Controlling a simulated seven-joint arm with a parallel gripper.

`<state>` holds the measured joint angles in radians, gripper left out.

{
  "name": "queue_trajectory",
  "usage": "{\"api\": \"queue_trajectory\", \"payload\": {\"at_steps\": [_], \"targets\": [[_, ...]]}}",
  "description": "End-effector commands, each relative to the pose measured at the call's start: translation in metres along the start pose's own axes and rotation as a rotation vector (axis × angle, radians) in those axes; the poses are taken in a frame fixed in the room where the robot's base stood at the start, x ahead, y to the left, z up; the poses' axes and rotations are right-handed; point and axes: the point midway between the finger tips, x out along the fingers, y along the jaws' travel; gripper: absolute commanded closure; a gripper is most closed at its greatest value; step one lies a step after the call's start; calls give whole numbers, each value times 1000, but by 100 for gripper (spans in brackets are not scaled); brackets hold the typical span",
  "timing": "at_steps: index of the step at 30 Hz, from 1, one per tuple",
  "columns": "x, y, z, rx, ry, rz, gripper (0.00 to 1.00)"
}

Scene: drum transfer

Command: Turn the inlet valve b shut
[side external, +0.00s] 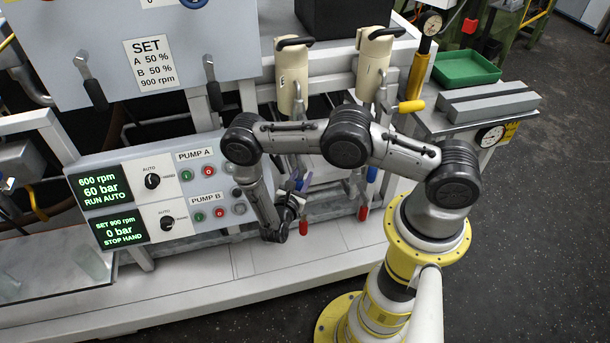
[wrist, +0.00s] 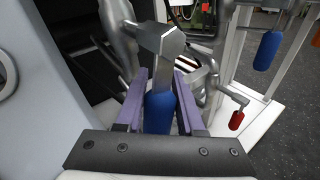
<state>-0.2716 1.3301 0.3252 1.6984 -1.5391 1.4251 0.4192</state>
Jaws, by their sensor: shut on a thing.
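My gripper (wrist: 159,84) is shut on a blue valve handle (wrist: 158,112) in the wrist view. A purple finger pad lies on each side of the handle. A bent grey metal lever (wrist: 160,38) runs from the handle to the pipework. In the side external view my gripper (side external: 298,184) is at the lower pipes, right of the control panel, and the held handle is mostly hidden. Another blue handle (side external: 372,173) hangs farther right; it also shows in the wrist view (wrist: 268,50). No label identifying inlet valve b is readable.
Red handles (side external: 304,226) (side external: 362,213) hang near the lower pipes; one is close right of my gripper in the wrist view (wrist: 236,120). The control panel (side external: 150,190) shows pump A at 60 bar, RUN AUTO, and pump B at 0 bar, STOP HAND.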

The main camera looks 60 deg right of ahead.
Motion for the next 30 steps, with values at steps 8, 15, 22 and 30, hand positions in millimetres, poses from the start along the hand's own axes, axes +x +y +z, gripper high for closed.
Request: {"api": "queue_trajectory", "payload": {"at_steps": [8,15,22,30], "targets": [[-9,12,-1,221,147,0,100],[-16,22,0,410,273,0,100],[-22,32,3,590,396,0,100],[-29,41,10,797,535,0,100]]}}
